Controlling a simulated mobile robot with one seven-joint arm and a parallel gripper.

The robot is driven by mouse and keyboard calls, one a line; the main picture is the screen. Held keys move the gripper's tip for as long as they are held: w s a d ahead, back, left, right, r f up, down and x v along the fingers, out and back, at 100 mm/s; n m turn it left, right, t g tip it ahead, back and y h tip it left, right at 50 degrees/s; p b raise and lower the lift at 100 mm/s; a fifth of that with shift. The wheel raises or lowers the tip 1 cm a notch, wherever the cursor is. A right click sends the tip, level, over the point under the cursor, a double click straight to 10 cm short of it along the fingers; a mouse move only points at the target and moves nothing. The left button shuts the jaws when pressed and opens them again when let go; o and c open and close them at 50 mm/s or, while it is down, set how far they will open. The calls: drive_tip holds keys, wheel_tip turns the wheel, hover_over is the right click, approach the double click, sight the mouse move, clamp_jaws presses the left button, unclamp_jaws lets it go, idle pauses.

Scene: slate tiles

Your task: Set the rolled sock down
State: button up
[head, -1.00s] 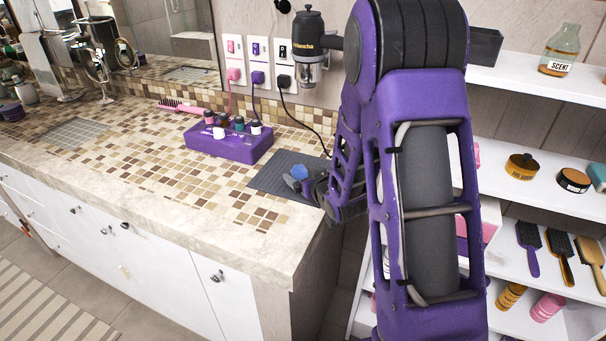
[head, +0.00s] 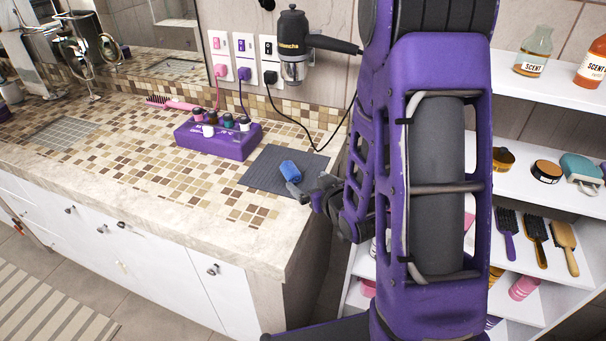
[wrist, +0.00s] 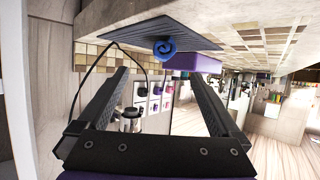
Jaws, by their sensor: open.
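The rolled sock (head: 290,171) is blue and lies on a dark grey mat (head: 262,175) near the right end of the counter. In the wrist view the sock (wrist: 165,46) shows its spiral end, resting on the mat (wrist: 140,33). My gripper (head: 300,190) is at the mat's right front edge, just right of and in front of the sock. In the wrist view its two fingers (wrist: 161,85) stand wide apart with nothing between them. The sock appears apart from both fingers there.
A purple block (head: 217,142) holding several small bottles stands left of the mat. A hair dryer (head: 293,40) hangs on the wall, and a black cord (head: 300,128) runs down behind the mat. Shelves (head: 530,180) stand right of the counter.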

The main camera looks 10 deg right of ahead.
drive_tip(key=w+d, duration=0.1)
drive_tip(key=w+d+g+h+b, duration=0.1)
drive_tip(key=w, duration=0.1)
drive_tip(key=w+d+g+h, duration=0.1)
drive_tip(key=w, duration=0.1)
drive_tip(key=shift+d+b, duration=0.15)
drive_tip(key=shift+b, duration=0.15)
drive_tip(key=s+a+r+g+b, duration=0.2)
drive_tip(key=a+r+g+b, duration=0.15)
drive_tip(key=r+g, duration=0.6)
drive_tip(key=t+b, duration=0.1)
drive_tip(key=t, duration=0.2)
hover_over(293, 167)
drive_tip(key=s, duration=0.3)
drive_tip(key=f, duration=0.7)
drive_tip(key=shift+w+d+f, duration=0.2)
drive_tip(key=shift+d+f, duration=0.05)
drive_tip(key=shift+d, duration=0.1)
drive_tip(key=shift+a+b+x, duration=0.15)
drive_tip(key=shift+b+x, duration=0.2)
drive_tip(key=shift+x, duration=1.15)
drive_tip(key=shift+a+b+x, duration=0.2)
drive_tip(key=shift+b+x, duration=0.1)
drive_tip(key=shift+x, duration=1.15)
drive_tip(key=shift+w, duration=0.1)
drive_tip(key=shift+c, duration=0.2)
